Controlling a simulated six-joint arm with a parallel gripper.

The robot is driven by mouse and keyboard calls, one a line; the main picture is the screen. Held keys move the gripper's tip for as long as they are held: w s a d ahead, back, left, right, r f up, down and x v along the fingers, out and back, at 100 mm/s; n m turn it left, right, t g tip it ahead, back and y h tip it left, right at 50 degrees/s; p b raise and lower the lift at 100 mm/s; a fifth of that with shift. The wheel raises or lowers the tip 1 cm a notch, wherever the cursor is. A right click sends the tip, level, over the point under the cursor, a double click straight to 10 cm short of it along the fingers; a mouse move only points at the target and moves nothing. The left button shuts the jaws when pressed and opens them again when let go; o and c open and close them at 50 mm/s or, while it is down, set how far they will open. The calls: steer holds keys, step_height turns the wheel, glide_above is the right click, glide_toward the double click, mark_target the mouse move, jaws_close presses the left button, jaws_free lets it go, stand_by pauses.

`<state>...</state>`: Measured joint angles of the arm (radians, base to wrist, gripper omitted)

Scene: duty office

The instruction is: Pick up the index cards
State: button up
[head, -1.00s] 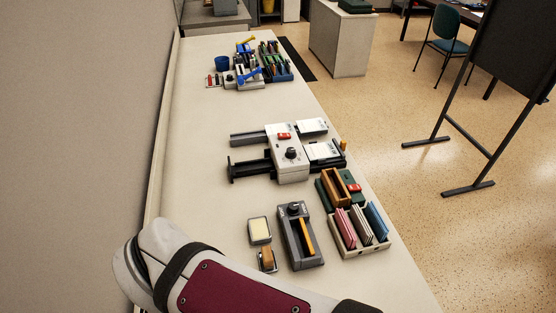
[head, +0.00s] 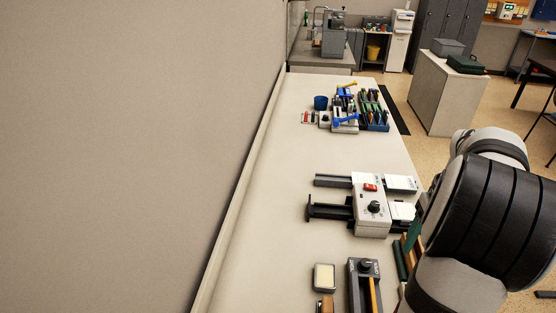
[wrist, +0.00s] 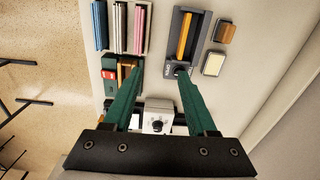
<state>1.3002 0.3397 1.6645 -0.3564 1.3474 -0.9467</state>
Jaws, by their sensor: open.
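Upright index cards in blue (wrist: 100,25), white (wrist: 120,25) and pink (wrist: 139,28) stand in separate slots of a pale tray at the top left of the wrist view. In the head view my arm hides them. My gripper (wrist: 162,80) shows in the wrist view as two green fingers, spread apart with nothing between them. It is above the bench, and the cards lie beyond its left fingertip.
Near the cards are a wooden holder (wrist: 126,72), a grey device with a yellow bar (wrist: 184,40), a cream pad (wrist: 214,63) and a brown-topped item (wrist: 225,32). A white machine (head: 371,212) stands farther along the bench. The bench's wall side (head: 265,200) is clear.

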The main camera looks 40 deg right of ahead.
steer(key=s+d+f, duration=0.2)
steer(key=s+d, duration=0.4)
steer(key=s, duration=0.3)
steer(key=f, duration=1)
steer(key=w+f, duration=0.1)
steer(key=f, duration=0.5)
steer(key=shift+a, duration=0.35)
jaws_close()
